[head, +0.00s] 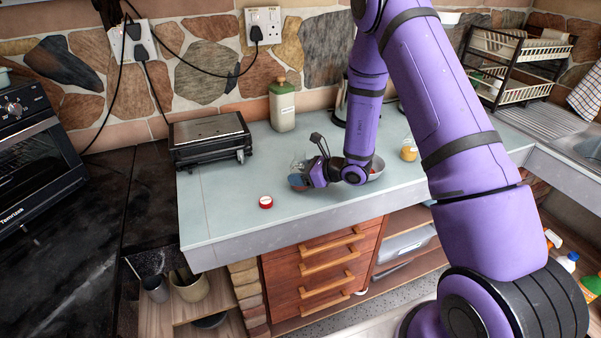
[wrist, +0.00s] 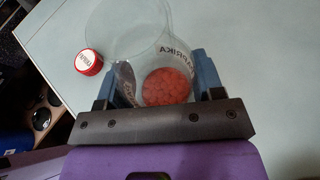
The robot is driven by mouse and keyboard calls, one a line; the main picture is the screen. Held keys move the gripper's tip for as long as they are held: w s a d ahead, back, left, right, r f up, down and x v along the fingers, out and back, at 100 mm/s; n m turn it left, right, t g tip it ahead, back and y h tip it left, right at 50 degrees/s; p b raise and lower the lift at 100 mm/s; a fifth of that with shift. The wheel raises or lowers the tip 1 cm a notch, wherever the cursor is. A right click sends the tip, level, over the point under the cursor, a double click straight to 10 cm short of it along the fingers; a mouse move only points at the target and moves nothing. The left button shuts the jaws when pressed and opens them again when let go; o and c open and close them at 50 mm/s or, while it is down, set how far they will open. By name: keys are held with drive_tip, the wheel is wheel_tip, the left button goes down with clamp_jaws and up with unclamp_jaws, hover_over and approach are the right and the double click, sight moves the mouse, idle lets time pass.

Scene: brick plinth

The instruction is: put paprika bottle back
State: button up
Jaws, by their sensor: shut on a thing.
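The paprika bottle (wrist: 165,84) is a clear glass jar with "PAPRIKA" lettering and red contents. My gripper (wrist: 155,78) is shut on it, with one blue finger on each side of the glass in the wrist view. In the head view, my gripper (head: 302,179) is low over the front part of the counter, and the bottle is mostly unclear there. A red lid with a white top (head: 266,202) lies on the counter left of my gripper. The lid also shows in the wrist view (wrist: 89,62), apart from the bottle.
The pale counter (head: 225,215) is clear at the front left. A black-and-silver grill (head: 210,140) stands at the left and a capped bottle (head: 282,106) at the back. A metal bowl (head: 377,168) is close right of my gripper, with a yellow-filled jar (head: 409,151) beyond.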

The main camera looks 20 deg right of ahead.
drive_tip(key=o, duration=1)
